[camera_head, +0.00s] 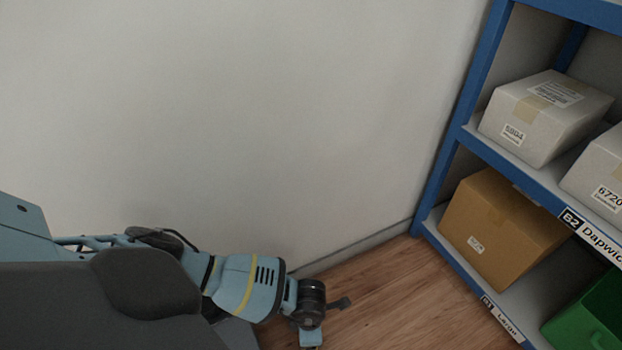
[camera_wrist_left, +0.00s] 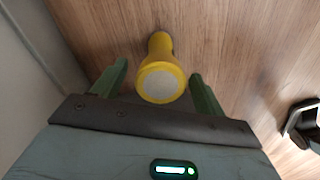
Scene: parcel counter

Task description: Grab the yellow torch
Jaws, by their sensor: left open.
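The yellow torch (camera_wrist_left: 160,72) shows in the left wrist view, its pale round lens end facing the camera and its narrower body pointing away over the wooden floor. My left gripper (camera_wrist_left: 159,70) is open, with one green finger on each side of the torch. Gaps show between the torch and both fingers, and nothing is gripped. I cannot tell whether the torch stands or lies. In the head view my left arm reaches down near the floor; its fingers and the torch are not clearly seen there. My right gripper is out of view.
A blue shelf rack (camera_head: 453,130) stands at the right, holding white parcels (camera_head: 545,115), a brown box (camera_head: 500,230) and a green bin (camera_head: 590,320). A pale wall (camera_head: 220,110) runs behind my left arm. The wooden floor (camera_head: 390,295) between arm and rack looks clear.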

